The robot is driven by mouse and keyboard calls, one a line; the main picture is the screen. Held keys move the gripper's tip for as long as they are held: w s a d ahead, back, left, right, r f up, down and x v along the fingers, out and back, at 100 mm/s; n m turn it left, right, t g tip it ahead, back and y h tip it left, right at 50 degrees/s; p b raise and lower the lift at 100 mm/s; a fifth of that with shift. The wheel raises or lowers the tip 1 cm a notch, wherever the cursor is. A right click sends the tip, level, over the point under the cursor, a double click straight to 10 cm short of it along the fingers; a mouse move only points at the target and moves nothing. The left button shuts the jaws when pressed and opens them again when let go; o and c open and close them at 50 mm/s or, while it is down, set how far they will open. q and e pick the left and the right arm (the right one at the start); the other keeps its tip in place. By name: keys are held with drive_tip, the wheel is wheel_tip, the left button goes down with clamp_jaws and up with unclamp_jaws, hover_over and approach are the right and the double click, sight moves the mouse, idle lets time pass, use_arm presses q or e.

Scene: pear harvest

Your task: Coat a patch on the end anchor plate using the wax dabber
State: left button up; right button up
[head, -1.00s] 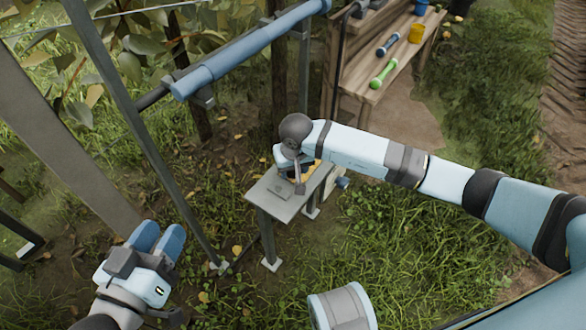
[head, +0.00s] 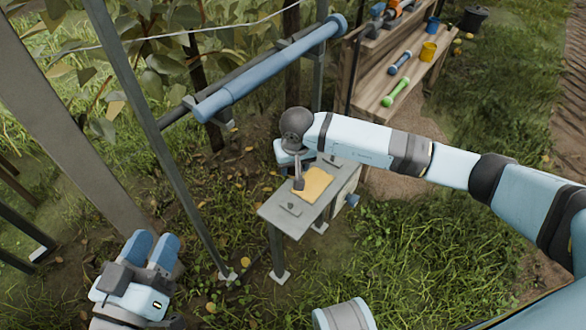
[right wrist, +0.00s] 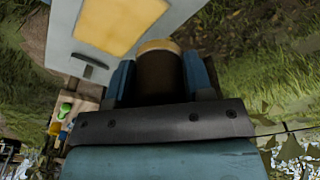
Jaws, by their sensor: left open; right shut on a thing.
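The end anchor plate (head: 284,220) is a grey slab on short legs in the middle of the head view. A yellow patch (head: 316,186) covers part of its top; the patch also shows in the right wrist view (right wrist: 118,22). My right gripper (head: 290,152) is over the plate's far left side, shut on the wax dabber (right wrist: 160,77), which looks dark brown with a tan end between the blue fingers. The dabber's end is near the patch; whether it touches cannot be told. My left gripper (head: 152,248) is open and empty at lower left, away from the plate.
A blue bar (head: 270,72) on posts runs behind the plate. A wooden shelf (head: 385,75) at the back holds a blue tool (head: 400,62), a green tool (head: 396,92) and a yellow cup (head: 428,52). A slanting grey post (head: 150,125) stands between my left gripper and the plate. Grass lies to the right.

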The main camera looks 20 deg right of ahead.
drive_tip(key=shift+r+p, duration=0.45)
drive_tip(key=shift+r, duration=0.7)
drive_tip(key=shift+r, duration=0.1)
